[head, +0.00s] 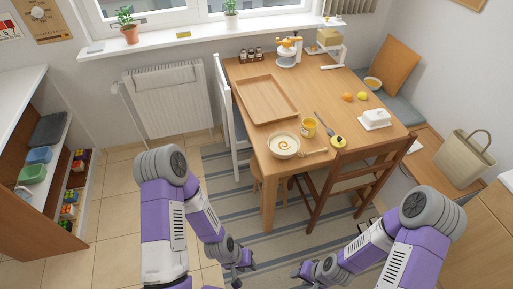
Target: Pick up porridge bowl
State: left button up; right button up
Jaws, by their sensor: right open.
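The porridge bowl (283,146) is a white bowl with pale porridge and a brown swirl on top. It stands upright near the left front corner of the wooden table (250,113). My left gripper (240,272) is low at the bottom middle of the head view, over the striped rug and well short of the table. Its fingers are too small to tell open from shut. My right gripper (301,272) is low to its right, open and apart from the bowl.
A wooden tray (266,99) lies behind. A brown chair (350,178) stands at the table's front; a white chair (229,125) is at its left.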

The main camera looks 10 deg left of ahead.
aim_at(282, 144)
jog(key=u, duration=0.75)
jog(key=i, duration=0.4)
